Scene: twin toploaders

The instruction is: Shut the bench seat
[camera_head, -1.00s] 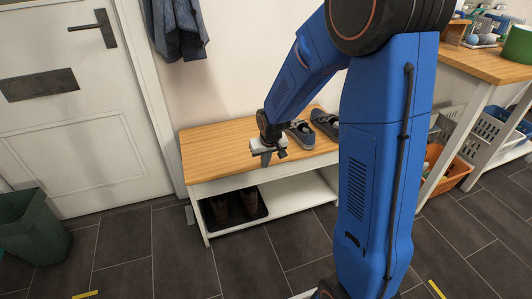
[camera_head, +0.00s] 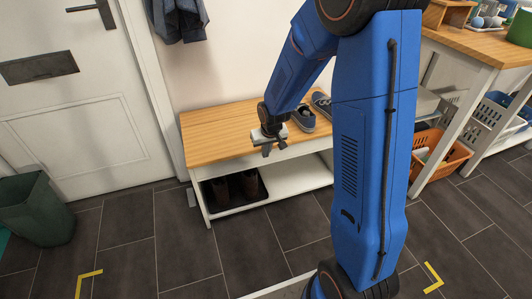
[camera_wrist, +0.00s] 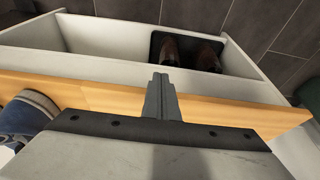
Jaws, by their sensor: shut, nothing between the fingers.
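The bench has a wooden seat (camera_head: 215,138) on a white frame (camera_head: 215,178). The seat lies level along the top, and no gap under it is visible. My gripper (camera_head: 267,151) is at the seat's front edge, near the middle, with its fingers shut and empty. In the wrist view the closed fingers (camera_wrist: 161,95) cross over the seat's wooden edge (camera_wrist: 100,96), pointing toward the floor side. Whether they touch the wood cannot be told. My arm hides the seat's right end in the head view.
Dark shoes (camera_head: 302,118) stand on the seat at the back right. Brown boots (camera_head: 235,188) sit on a black tray on the lower shelf. A green bin (camera_head: 36,209) is at left. A worktable (camera_head: 475,62) and orange basket (camera_head: 440,157) are at right. Floor in front is open.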

